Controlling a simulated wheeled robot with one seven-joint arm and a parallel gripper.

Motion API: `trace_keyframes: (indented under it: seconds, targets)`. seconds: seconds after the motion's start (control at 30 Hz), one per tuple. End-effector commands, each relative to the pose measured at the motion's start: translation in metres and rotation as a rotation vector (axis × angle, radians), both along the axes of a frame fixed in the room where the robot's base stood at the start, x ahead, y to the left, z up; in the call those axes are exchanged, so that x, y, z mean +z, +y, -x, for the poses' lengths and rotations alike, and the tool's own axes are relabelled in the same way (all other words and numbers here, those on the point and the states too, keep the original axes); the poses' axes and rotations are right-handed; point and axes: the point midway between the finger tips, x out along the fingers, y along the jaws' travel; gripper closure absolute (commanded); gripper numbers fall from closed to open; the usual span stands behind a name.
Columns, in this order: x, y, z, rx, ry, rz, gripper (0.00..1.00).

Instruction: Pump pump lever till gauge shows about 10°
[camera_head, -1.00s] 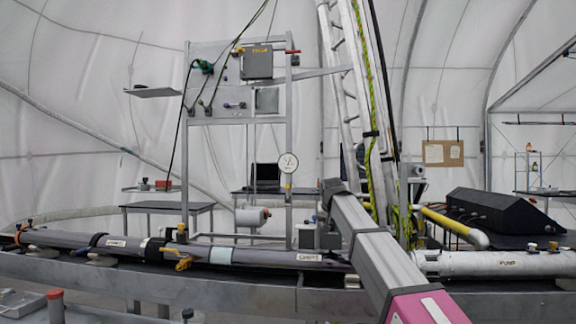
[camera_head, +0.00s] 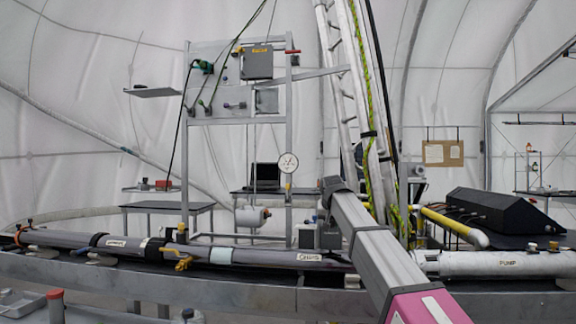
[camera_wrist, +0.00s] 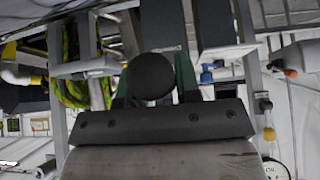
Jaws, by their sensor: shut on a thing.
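The round white gauge (camera_head: 288,162) stands on the metal frame near the middle of the head view. Its needle is too small to read surely. Part of a white dial also shows at the lower right of the wrist view (camera_wrist: 277,170). In the wrist view my gripper (camera_wrist: 157,82) is shut, its green fingers on either side of a dark round knob (camera_wrist: 151,76), which looks like the end of the pump lever. The lever's remaining length is hidden. In the head view, my arm reaches up from the lower right, and the fingers cannot be made out.
A white pipe marked PUMP (camera_head: 500,263) lies at the right, joined to a long grey pipe (camera_head: 130,243) running left. A ladder (camera_head: 350,110) with green-yellow rope and a metal frame (camera_head: 187,130) stand behind. A black box (camera_head: 500,211) sits at the right.

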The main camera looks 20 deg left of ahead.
Motion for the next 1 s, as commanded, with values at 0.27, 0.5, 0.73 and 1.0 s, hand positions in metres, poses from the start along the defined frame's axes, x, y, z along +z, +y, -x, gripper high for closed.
trace_keyframes:
  seconds: [0.27,0.5,0.73,1.0]
  targets:
    - [0.021,0.002,-0.003,0.0,-0.005,-0.004,0.93]
    - [0.034,0.002,-0.003,0.001,-0.004,-0.003,0.93]
    - [0.034,0.001,-0.002,0.001,-0.004,-0.003,0.93]
    - [0.041,0.002,-0.005,0.001,-0.004,-0.004,0.93]
